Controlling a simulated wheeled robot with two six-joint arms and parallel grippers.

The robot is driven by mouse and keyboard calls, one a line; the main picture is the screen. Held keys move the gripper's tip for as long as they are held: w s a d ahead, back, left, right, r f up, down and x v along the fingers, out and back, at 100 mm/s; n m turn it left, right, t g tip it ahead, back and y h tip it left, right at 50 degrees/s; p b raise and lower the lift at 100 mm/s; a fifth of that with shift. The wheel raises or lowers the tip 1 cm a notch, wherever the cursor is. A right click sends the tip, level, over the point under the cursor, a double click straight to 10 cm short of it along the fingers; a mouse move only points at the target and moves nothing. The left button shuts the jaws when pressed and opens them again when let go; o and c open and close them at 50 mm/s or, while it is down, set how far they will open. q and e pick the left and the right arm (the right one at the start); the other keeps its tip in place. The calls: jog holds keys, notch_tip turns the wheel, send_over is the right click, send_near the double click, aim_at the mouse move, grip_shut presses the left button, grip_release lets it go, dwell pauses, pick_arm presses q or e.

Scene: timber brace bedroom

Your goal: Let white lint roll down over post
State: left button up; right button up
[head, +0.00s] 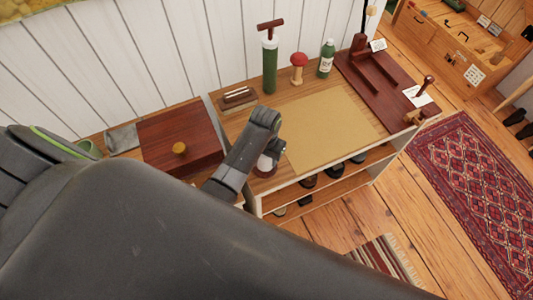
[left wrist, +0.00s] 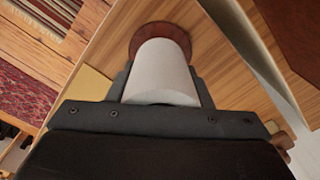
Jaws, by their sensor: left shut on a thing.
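The white lint roll (left wrist: 163,72) is between the fingers of my left gripper (left wrist: 161,88), which is shut on it. In the head view the roll (head: 265,161) shows as a small white patch below my left gripper (head: 269,149), near the front left of the bench top. A round red-brown base (left wrist: 148,33) shows just beyond the roll's far end, and its edge also shows in the head view (head: 263,173). The post is not visible, so I cannot tell whether the roll is around it or above it. My right gripper is not in view.
A tan mat (head: 330,128) lies right of the roll. Behind stand a green cylinder with a red-brown handle (head: 270,65), a red-topped mushroom (head: 299,68) and a green bottle (head: 326,60). A red-brown box with a yellow knob (head: 180,130) is at left.

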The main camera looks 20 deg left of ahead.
pick_arm(q)
jog(key=shift+f, duration=0.2)
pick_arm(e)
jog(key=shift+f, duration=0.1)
pick_arm(q)
jog(key=o, duration=1.1)
jog(key=shift+s, duration=0.1)
